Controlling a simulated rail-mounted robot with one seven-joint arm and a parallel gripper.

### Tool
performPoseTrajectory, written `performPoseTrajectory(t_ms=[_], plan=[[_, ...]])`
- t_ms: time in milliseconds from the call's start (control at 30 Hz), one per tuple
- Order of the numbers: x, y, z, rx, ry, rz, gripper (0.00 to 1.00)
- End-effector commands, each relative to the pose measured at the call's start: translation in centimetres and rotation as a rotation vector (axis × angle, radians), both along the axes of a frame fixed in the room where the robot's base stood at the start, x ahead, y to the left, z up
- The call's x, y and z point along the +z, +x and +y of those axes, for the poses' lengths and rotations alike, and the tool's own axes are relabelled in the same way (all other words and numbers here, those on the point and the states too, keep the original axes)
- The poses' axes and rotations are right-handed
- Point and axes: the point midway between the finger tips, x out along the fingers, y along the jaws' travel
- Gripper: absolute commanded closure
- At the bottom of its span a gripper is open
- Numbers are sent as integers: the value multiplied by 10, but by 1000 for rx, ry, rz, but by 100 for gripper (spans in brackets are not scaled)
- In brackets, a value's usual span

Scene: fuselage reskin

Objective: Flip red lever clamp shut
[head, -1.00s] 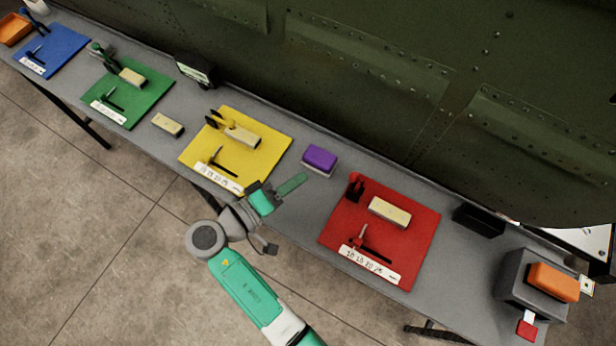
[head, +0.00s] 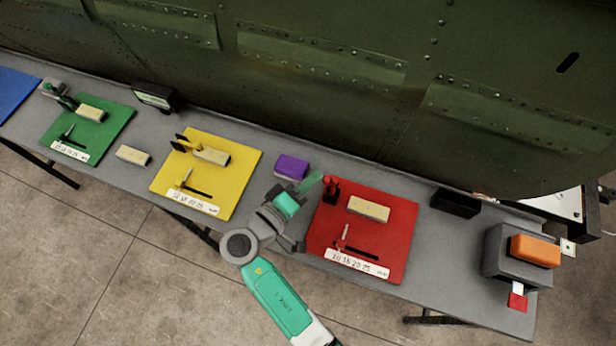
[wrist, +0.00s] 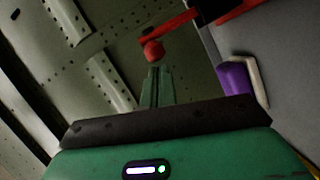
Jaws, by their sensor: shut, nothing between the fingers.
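The red lever clamp (head: 330,190) stands at the upper left corner of the red board (head: 400,240), left of a cream block (head: 368,208). In the wrist view its red lever (wrist: 178,25) slants across the top and ends in a round red knob (wrist: 153,52). My gripper (head: 315,180) is shut and empty, with its fingertips just left of the clamp. In the wrist view the green fingertips (wrist: 157,75) point at the knob, with a slight gap in the picture. I cannot tell whether they touch.
A purple block (head: 291,167) lies just left of my gripper; it also shows in the wrist view (wrist: 235,78). The dark green fuselage (head: 330,70) rises behind the grey bench (head: 130,180). A yellow board (head: 235,185) lies left. A black box (head: 455,203) stands right of the red board.

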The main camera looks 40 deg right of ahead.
Motion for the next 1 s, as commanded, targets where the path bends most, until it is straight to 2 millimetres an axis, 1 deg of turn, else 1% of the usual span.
performPoseTrajectory(t_ms=[733,867,1000], plan=[[6,-9,-4,0,60,-112,100],[8,-13,-7,-1,86,-163,100],[11,-21,-10,-2,131,-248,100]])
